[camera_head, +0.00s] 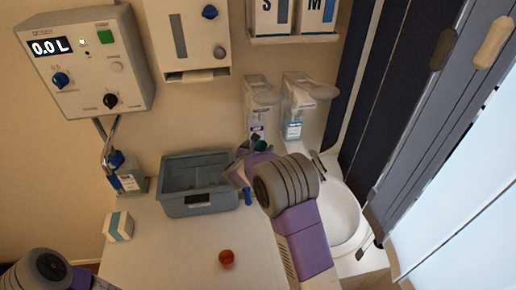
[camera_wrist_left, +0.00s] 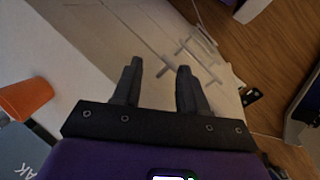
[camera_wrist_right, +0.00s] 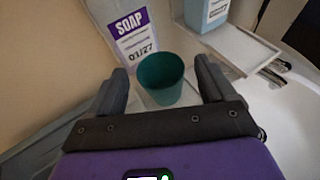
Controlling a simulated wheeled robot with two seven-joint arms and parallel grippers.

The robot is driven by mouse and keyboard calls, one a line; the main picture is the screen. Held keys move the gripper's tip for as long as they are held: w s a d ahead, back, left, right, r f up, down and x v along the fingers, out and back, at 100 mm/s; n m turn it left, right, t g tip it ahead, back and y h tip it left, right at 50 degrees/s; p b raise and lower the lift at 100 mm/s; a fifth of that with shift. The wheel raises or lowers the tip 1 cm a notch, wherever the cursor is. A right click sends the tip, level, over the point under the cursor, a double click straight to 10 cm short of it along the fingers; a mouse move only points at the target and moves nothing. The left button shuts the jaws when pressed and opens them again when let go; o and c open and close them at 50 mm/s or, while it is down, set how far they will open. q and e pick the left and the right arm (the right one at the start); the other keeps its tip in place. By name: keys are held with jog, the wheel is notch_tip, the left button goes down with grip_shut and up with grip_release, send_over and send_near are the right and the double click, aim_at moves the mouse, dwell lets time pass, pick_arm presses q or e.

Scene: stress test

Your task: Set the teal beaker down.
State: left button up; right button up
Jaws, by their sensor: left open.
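The teal beaker (camera_wrist_right: 160,80) stands upright between the fingers of my right gripper (camera_wrist_right: 162,66) in the right wrist view. A narrow gap shows between the beaker and each finger, so the gripper looks open around it. In the head view only a bit of the teal beaker (camera_head: 261,146) shows, mostly hidden by my right gripper (camera_head: 243,165). What lies directly under the beaker is hard to see. My left gripper (camera_wrist_left: 160,66) is open and empty in the left wrist view.
A soap dispenser (camera_wrist_right: 132,38) is close behind the beaker, and a second dispenser (camera_head: 293,125) is beside it. A sink (camera_head: 342,215) is at the right.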

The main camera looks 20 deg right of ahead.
jog(key=shift+r, duration=0.2)
jog(key=v, duration=1.2)
jog(key=shift+f, duration=0.1)
